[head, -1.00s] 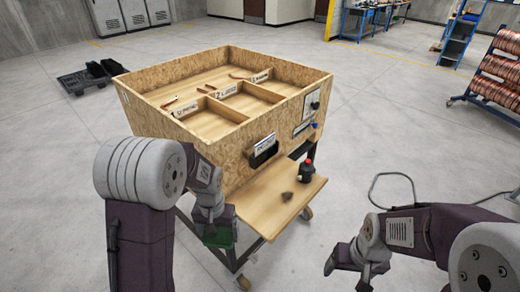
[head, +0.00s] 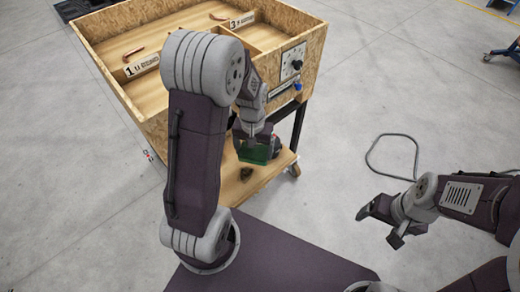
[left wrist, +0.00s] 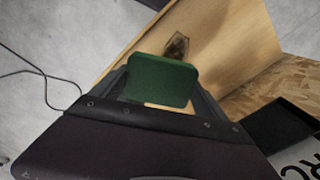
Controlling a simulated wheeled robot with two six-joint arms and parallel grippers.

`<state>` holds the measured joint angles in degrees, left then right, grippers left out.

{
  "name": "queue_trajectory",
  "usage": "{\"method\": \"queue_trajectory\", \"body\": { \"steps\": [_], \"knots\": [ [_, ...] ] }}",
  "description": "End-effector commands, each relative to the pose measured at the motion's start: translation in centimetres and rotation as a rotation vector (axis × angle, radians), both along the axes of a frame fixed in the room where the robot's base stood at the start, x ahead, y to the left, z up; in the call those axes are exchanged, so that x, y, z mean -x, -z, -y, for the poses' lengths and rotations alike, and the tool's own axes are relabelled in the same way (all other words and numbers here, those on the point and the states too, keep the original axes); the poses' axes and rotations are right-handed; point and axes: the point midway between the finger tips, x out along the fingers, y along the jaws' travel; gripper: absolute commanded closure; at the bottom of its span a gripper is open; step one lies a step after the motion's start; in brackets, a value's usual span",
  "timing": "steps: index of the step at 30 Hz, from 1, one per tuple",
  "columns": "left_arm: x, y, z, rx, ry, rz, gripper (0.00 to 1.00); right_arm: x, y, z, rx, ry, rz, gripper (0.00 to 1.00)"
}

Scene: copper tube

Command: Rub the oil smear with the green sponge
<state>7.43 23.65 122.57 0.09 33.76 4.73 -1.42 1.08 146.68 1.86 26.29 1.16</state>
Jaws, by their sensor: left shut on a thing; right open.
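The green sponge (head: 256,154) is held in my left gripper (head: 254,141), which is shut on it. The sponge also shows in the left wrist view (left wrist: 161,80), between the fingers. The oil smear (head: 246,174) is a dark patch on the wooden shelf (head: 232,192) at the front of the crate. It shows just beyond the sponge in the left wrist view (left wrist: 177,46). The sponge appears above the shelf, apart from the smear. My right gripper (head: 381,223) is open and empty over the floor at the right.
The wooden crate (head: 145,92) stands behind the shelf, with copper pieces in its compartments. A dark bottle on the shelf is mostly hidden behind my left gripper. A black cable loop (head: 414,150) lies on the floor at the right.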

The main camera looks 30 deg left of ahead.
Motion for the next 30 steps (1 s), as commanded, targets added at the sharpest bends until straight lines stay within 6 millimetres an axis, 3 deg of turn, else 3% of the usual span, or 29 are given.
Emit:
{"method": "queue_trajectory", "body": {
  "steps": [5,18,30],
  "knots": [
    [0.0,0.9,0.0,0.0,0.001,0.0,0.58,0.0,0.9,0.0,0.0,0.0,0.0,0.21],
    [0.0,6.0,0.0,0.0,0.002,0.0,0.58,0.0,5.7,0.0,0.0,0.0,0.0,0.21],
    [0.0,6.1,0.0,0.0,0.002,0.0,0.58,0.0,5.7,0.0,0.0,0.0,0.0,0.21]
  ]
}}
